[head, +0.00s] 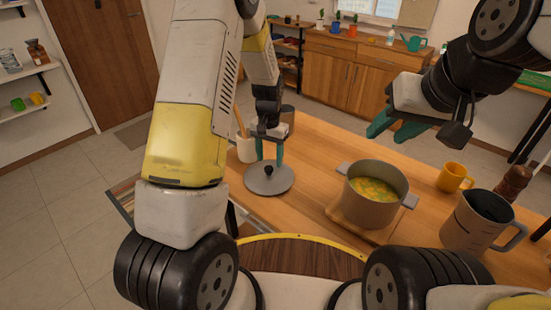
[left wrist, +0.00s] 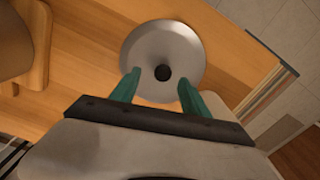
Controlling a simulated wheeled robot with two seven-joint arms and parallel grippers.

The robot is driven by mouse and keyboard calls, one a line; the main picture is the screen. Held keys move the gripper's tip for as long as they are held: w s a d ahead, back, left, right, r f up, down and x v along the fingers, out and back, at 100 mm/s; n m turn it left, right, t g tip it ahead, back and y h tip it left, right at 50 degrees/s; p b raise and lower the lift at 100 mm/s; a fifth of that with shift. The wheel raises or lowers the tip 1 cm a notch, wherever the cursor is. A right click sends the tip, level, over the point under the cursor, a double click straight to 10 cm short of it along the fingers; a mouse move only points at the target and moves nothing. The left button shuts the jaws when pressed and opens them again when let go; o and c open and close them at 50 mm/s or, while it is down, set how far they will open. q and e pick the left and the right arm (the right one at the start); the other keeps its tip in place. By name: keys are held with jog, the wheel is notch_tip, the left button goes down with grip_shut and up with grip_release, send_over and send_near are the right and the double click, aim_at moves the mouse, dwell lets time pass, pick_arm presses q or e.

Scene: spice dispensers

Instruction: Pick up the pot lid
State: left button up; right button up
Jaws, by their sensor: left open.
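The pot lid (head: 285,181) is a round grey metal disc with a dark knob, lying on the wooden table near its left edge. It also shows in the left wrist view (left wrist: 188,43), with its knob (left wrist: 162,73) between the fingertips. My left gripper (head: 268,150) points down over the lid; in the left wrist view its two green fingers (left wrist: 159,88) are open on either side of the knob, with a gap. My right gripper (head: 392,130) is raised above the table's far right part, its green fingers apart and empty.
A pot of soup (head: 372,205) stands on a wooden board (head: 345,222) right of the lid. A yellow mug (head: 454,177), a grey pitcher (head: 476,222) and a pepper mill (head: 513,182) stand farther right. A pale utensil crock (head: 246,150) is close behind the left gripper.

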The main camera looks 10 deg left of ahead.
aim_at(268, 168)
pick_arm(q)
jog(key=f, duration=0.5)
jog(key=shift+w+a+f, duration=0.1)
jog(key=shift+a, duration=0.2)
grip_shut()
